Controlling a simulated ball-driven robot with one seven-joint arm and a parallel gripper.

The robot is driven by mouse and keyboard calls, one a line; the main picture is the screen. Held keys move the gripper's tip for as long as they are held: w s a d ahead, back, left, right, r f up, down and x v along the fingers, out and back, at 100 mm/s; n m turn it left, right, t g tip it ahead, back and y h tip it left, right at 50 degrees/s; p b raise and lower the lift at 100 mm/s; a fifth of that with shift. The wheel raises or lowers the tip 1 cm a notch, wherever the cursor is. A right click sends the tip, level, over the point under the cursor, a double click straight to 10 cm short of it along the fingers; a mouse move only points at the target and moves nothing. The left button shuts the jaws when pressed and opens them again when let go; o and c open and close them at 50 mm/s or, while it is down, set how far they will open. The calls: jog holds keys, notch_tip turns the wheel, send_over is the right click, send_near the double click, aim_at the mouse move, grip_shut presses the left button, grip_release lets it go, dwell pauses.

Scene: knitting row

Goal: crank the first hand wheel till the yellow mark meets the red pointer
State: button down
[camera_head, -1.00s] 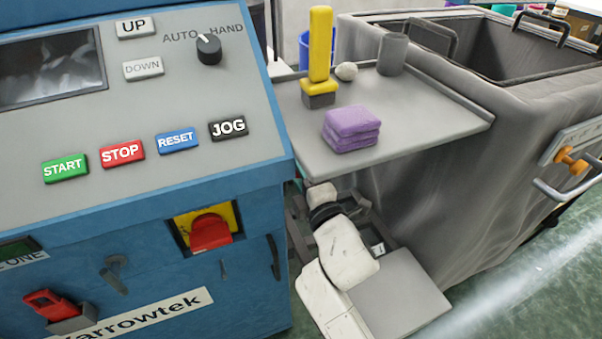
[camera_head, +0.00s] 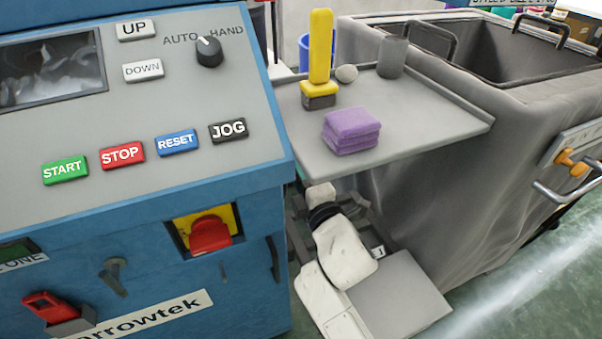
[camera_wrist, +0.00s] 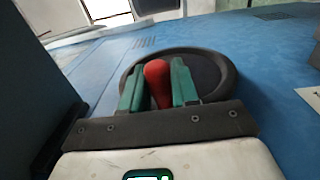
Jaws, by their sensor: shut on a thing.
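In the wrist view a dark round hand wheel (camera_wrist: 207,72) stands against the blue machine wall. Its red knob handle (camera_wrist: 157,84) sits between the green fingers of my gripper (camera_wrist: 158,85), which are shut on it. The far part of the wheel's rim shows beyond the fingers, and the near part is hidden behind them. I see no yellow mark and no red pointer in either view. In the head view my gripper and the wheel are out of sight; only part of my white arm shows below the shelf.
The blue machine's control panel (camera_head: 130,110) fills the left of the head view. A grey shelf (camera_head: 430,130) carries purple cloths (camera_head: 351,131), a yellow-handled brush (camera_head: 320,60) and a grey cup (camera_head: 392,56). A large grey bin (camera_head: 440,210) stands at right, close to my arm.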

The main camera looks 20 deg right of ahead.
jog(key=shift+f, duration=0.1)
jog(key=f+b, duration=0.1)
jog(key=b, duration=0.2)
jog(key=shift+t+b, duration=0.3)
jog(key=shift+b, duration=0.05)
jog(key=shift+f+t+b, duration=0.15)
jog(key=shift+t+b, duration=0.15)
jog(key=shift+b, duration=1.6)
jog(key=c, duration=1)
grip_release()
jog(key=shift+s, duration=0.15)
